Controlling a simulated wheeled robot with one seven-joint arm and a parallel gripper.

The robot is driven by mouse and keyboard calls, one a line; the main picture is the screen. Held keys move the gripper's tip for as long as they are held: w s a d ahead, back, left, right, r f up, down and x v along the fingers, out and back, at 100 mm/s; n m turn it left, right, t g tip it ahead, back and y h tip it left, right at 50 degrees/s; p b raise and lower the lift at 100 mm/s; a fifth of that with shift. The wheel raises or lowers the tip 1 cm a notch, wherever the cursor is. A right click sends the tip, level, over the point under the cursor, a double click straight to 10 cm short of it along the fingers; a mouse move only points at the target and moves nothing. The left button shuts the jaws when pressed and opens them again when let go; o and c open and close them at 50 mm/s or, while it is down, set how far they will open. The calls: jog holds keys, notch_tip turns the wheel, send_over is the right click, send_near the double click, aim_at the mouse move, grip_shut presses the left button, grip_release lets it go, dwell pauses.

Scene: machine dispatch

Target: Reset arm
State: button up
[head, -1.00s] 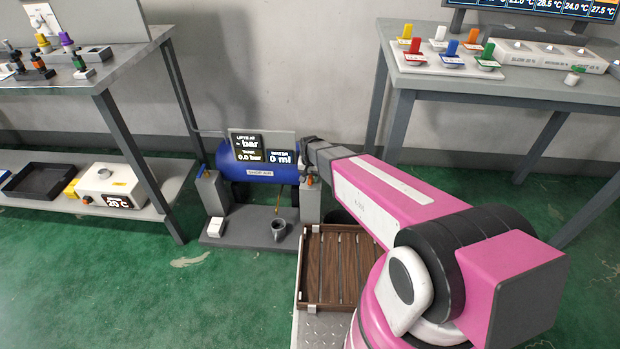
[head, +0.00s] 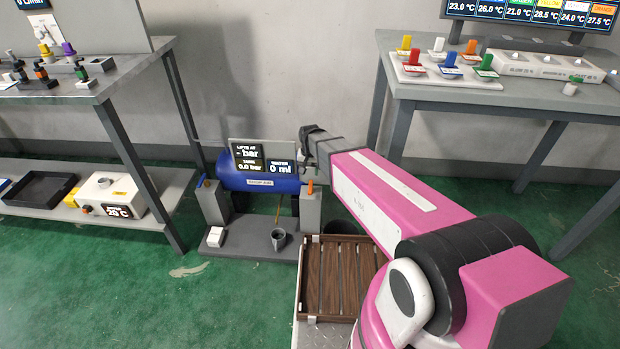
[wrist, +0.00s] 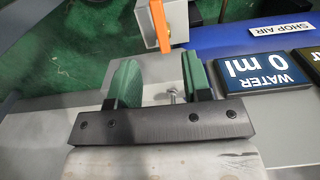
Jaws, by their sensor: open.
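My arm, pink with black joints, reaches from the lower right toward the blue shop air tank (head: 258,178) in the head view. Its fingers are hidden there behind the dark wrist end. In the wrist view my gripper (wrist: 158,85) shows two green fingers standing apart, open, with nothing held between them. A small metal pin or screw (wrist: 173,96) shows between the fingers; I cannot tell how near it is. An orange lever (wrist: 159,22) on a grey post lies just beyond the fingers. The "WATER 0 ml" display (wrist: 264,79) is to the right of the gripper.
A slatted wooden tray (head: 338,277) lies below my arm. A left bench (head: 100,92) holds valves, with a black tray (head: 48,190) and a white heater box (head: 112,190) on its shelf. A right table (head: 470,92) carries coloured handles (head: 448,60).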

jog(key=shift+r, duration=0.55)
